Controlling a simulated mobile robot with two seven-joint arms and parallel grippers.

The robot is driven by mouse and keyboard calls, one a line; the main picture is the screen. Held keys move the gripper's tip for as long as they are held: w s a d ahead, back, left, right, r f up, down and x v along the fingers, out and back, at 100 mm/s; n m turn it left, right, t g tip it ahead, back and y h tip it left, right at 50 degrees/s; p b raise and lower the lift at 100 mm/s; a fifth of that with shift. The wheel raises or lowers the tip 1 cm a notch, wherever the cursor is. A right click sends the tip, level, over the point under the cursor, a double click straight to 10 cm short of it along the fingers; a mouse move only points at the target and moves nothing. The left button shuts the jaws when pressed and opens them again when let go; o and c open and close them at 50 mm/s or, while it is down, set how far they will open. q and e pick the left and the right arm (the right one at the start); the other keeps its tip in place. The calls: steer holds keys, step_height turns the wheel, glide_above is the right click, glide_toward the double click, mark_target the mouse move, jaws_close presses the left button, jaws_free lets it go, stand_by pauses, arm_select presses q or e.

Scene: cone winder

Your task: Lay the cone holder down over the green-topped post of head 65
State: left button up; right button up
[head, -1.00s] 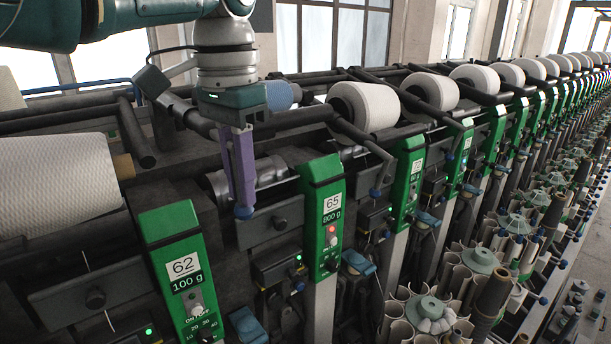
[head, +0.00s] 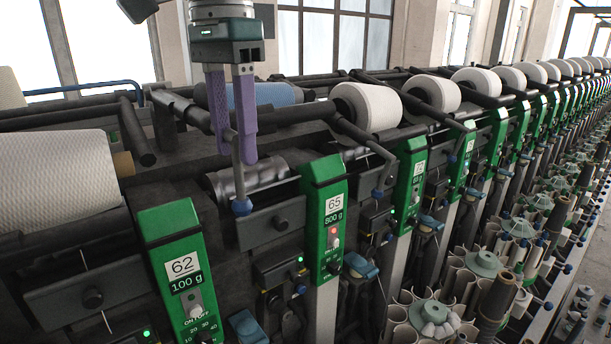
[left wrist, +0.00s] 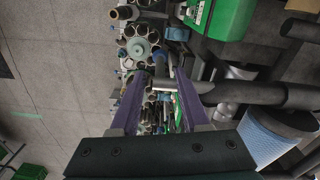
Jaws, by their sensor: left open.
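The green-topped post of head 65 (head: 325,220) stands near the middle of the head view, with its "65" label and a red light. The cone holder (head: 239,180) is a dark bar with a thin rod ending in a blue knob (head: 241,207). The knob hangs left of the post and apart from it, in front of a shiny metal drum (head: 262,172). My left gripper (head: 236,151) points down with its purple fingers apart at the holder's rod. In the left wrist view the open fingers (left wrist: 158,95) have a grey rod between them. I cannot tell whether they touch it. My right gripper is not in view.
A blue textured cone (head: 275,94) lies just behind my left gripper and shows in the left wrist view (left wrist: 268,137). More heads with white cones (head: 368,107) run off to the right.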

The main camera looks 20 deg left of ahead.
arm_select(q)
step_height(320, 180, up, 4)
steer(key=shift+b, duration=0.35)
steer(key=shift+s, duration=0.1)
stand_by(0.8)
